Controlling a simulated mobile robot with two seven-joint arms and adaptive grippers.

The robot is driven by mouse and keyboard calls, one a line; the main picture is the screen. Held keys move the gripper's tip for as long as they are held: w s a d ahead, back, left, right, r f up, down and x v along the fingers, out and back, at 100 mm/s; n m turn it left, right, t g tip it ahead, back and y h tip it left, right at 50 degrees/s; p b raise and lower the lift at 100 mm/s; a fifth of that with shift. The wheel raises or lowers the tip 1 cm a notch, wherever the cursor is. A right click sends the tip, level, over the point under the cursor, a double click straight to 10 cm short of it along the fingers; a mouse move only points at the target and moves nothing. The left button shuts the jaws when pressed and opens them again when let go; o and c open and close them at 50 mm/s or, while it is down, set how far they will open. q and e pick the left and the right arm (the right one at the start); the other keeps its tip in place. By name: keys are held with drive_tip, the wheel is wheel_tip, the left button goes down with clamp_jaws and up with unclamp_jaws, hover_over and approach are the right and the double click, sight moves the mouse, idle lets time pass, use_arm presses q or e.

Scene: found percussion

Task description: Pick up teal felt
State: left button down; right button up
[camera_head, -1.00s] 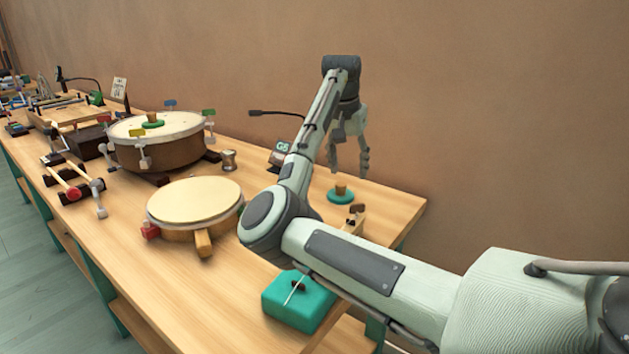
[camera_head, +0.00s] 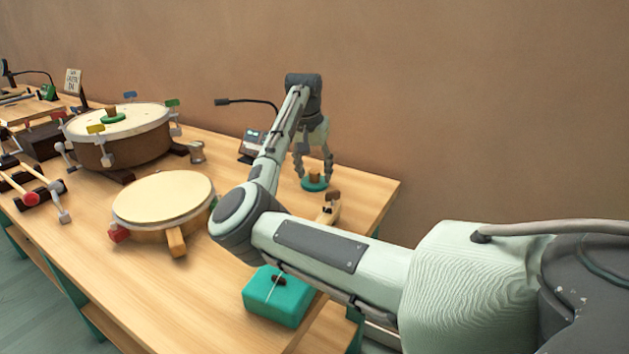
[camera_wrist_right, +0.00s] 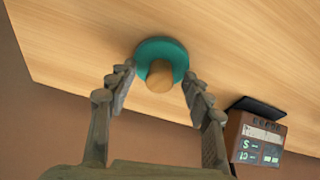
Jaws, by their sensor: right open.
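The teal felt is a round teal disc (camera_head: 315,185) with a wooden knob on top, lying on the far right part of the bench. In the right wrist view the felt (camera_wrist_right: 160,47) shows at the top middle, its knob pointing toward the camera. My right gripper (camera_head: 313,172) points down just above the felt, fingers either side of the knob. In the wrist view the open fingertips (camera_wrist_right: 158,78) flank the knob with a gap between; contact is not visible. My left gripper is not in view.
A small display device (camera_head: 252,142) stands close left of the gripper. A wooden piece (camera_head: 328,208) lies in front of the felt. A flat drum (camera_head: 165,197), a larger drum (camera_head: 120,150) with a green knobbed disc (camera_head: 113,118), and a teal box (camera_head: 278,298) share the bench.

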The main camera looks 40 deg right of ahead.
drive_tip(key=shift+r, duration=0.1)
clamp_jaws()
